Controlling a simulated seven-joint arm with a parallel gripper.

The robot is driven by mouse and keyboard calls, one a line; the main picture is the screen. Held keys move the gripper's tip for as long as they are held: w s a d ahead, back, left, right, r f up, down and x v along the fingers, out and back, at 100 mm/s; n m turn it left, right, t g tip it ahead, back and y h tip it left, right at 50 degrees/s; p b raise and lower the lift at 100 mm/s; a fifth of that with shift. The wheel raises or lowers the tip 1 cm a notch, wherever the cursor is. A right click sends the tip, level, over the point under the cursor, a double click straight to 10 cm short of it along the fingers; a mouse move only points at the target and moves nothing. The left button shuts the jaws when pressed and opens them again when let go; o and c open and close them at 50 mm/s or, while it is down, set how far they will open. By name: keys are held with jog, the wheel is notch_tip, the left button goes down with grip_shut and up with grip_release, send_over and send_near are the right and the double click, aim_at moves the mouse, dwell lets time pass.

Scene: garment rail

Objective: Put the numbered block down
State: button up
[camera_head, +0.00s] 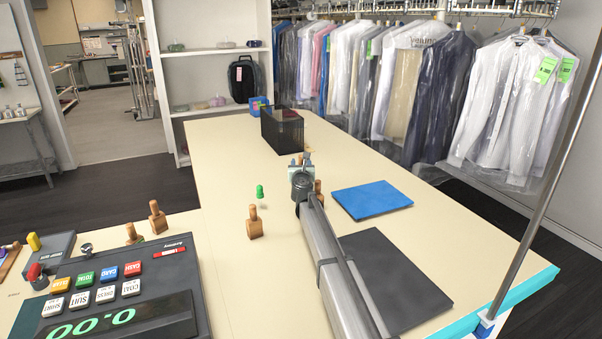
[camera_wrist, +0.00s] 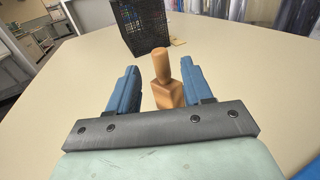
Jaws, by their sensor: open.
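A wooden block with a peg handle (camera_wrist: 168,94) stands upright on the counter in the wrist view, between the two blue fingers of my gripper (camera_wrist: 161,76). The fingers are open, with a gap on each side of the block. The gripper's dark bar hides the block's lower part, and I see no number on it. In the head view my gripper (camera_head: 302,166) is over the middle of the counter, its fingers hard to make out. A wooden block (camera_head: 318,188) shows partly behind my arm there. Other handled wooden blocks (camera_head: 254,223) (camera_head: 157,217) stand to the left.
A black mesh basket (camera_head: 283,131) stands farther back. A small green peg-shaped object (camera_head: 260,192) is left of my gripper. A blue mat (camera_head: 371,200) and a dark mat (camera_head: 400,280) lie on the right. A cash register (camera_head: 125,290) fills the lower left. The counter between is mostly clear.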

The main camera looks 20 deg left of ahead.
aim_at(301, 159)
jog(key=shift+x, duration=2.7)
grip_shut()
